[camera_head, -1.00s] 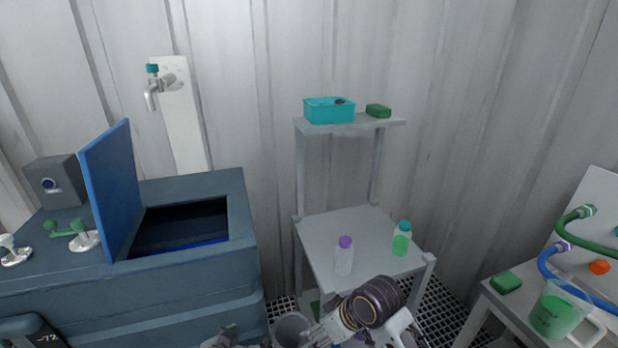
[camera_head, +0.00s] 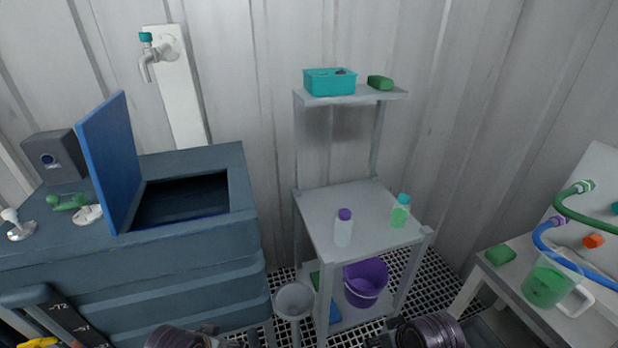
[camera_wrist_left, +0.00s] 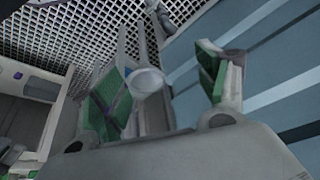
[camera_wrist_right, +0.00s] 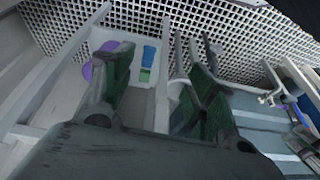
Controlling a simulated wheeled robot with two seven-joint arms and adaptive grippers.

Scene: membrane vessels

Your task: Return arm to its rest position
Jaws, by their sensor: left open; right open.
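My left arm shows at the bottom of the head view, left of centre, with its fingers out of that frame. In the left wrist view my left gripper (camera_wrist_left: 165,90) is open, with green pads spread apart and nothing between them. My right arm shows at the bottom of the head view, right of centre, its fingers also out of frame. In the right wrist view my right gripper (camera_wrist_right: 160,85) is open and empty, pointing down toward the grated floor and shelf stand.
A shelf stand (camera_head: 370,236) bears a purple-capped bottle (camera_head: 343,228) and a green-filled bottle (camera_head: 400,212). A purple bucket (camera_head: 366,282) sits below. A white funnel-like vessel (camera_head: 294,300) stands beside it. The blue tank (camera_head: 130,270) has its lid (camera_head: 110,160) raised. A green jug (camera_head: 550,282) stands right.

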